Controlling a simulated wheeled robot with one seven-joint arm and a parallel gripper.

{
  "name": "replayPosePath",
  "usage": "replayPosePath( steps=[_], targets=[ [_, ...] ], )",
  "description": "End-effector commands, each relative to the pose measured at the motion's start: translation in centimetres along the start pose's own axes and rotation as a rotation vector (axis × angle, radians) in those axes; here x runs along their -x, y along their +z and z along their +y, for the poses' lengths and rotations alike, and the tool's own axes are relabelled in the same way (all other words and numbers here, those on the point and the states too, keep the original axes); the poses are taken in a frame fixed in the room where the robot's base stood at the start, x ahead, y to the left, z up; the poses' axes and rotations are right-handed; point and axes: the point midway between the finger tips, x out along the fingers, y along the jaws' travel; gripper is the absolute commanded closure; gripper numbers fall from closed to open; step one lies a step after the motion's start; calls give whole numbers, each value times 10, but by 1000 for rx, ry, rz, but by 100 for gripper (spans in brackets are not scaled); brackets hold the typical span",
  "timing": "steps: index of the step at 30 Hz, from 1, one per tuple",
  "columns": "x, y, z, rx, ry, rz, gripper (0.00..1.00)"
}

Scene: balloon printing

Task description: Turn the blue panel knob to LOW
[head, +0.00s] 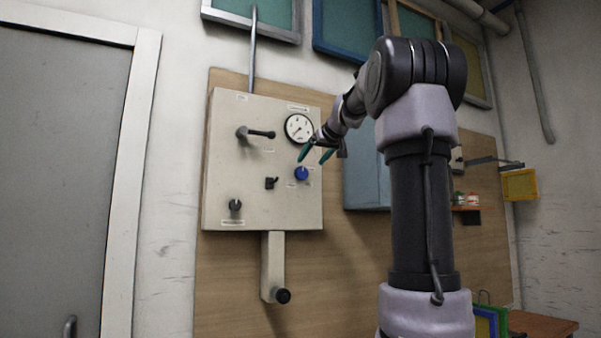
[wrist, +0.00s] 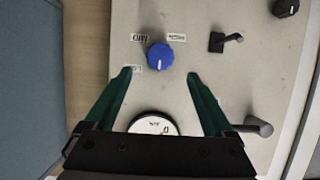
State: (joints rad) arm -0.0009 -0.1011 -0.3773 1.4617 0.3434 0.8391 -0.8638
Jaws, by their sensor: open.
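The blue knob (head: 301,174) is on the right side of a pale control panel (head: 225,165), below a round gauge. In the wrist view the blue knob (wrist: 160,55) is whole and unobstructed, with a short white mark on its lower half, toward the gauge. Small labels stand around it; I cannot read which is LOW. My gripper (head: 314,154) is open, with green fingers, just above the knob in the head view. In the wrist view my gripper (wrist: 160,73) has its fingertips spread to either side, slightly below the knob. Nothing is between them.
The gauge (head: 299,128) sits close above the knob; it is partly hidden by my gripper in the wrist view (wrist: 153,124). A black lever (head: 260,134), a small switch (head: 271,183) and a dark knob (head: 235,205) share the panel. A blue board (head: 365,183) stands to the right.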

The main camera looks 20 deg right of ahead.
Motion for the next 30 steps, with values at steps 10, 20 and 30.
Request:
replayPosePath(
  steps=[10, 20, 30],
  targets=[
    [-64, 1, 0, 0, 0, -2, 12],
    [-82, 0, 0, -2, -1, 0, 12],
    [-82, 0, 0, -2, -1, 0, 77]
  ],
)
